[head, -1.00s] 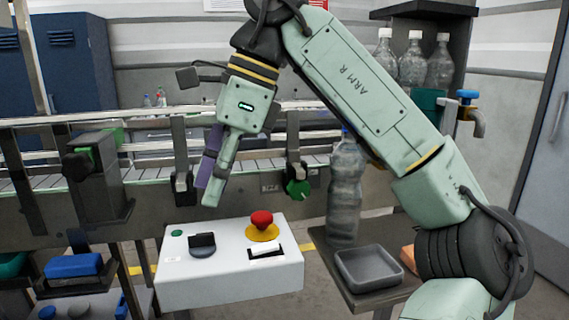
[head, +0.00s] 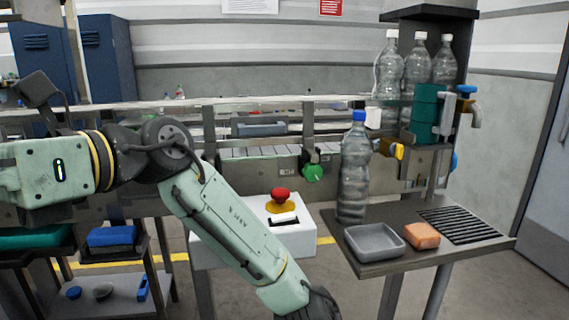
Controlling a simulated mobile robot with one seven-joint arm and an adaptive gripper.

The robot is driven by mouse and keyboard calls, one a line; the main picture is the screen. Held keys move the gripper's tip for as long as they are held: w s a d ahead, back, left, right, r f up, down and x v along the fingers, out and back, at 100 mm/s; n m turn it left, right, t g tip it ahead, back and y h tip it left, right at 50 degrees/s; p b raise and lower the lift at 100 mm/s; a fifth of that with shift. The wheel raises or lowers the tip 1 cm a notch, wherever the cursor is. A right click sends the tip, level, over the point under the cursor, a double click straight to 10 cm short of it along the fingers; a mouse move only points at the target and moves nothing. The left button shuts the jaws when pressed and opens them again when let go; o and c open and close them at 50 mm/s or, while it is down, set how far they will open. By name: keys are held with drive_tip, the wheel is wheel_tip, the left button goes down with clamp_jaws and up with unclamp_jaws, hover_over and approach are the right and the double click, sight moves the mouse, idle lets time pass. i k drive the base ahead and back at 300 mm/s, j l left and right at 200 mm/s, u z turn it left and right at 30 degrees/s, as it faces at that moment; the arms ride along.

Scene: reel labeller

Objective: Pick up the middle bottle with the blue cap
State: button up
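One clear bottle with a blue cap (head: 354,175) stands upright on the dark side table (head: 385,262), behind a grey tray. Three clear bottles with white caps stand in a row on a shelf at the back right; the middle one (head: 417,64) has a white cap. No blue cap shows on these three.
The side table also holds the grey tray (head: 374,241), an orange block (head: 422,235) and a black grate (head: 458,226). A white control box (head: 300,236) with a red button (head: 280,194) stands left of it. The conveyor (head: 257,149) runs behind. A brass tap (head: 475,115) sticks out at right.

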sight(357, 148)
drive_tip(key=i+j, duration=0.15)
drive_tip(key=j, duration=0.15)
drive_tip(key=i+j+z, duration=0.15)
drive_tip(key=i+j, duration=0.15)
drive_tip(key=j, duration=0.25)
drive_tip(key=z, duration=1.55)
drive_tip(key=i+j+z, duration=0.25)
drive_tip(key=i+j, duration=0.6)
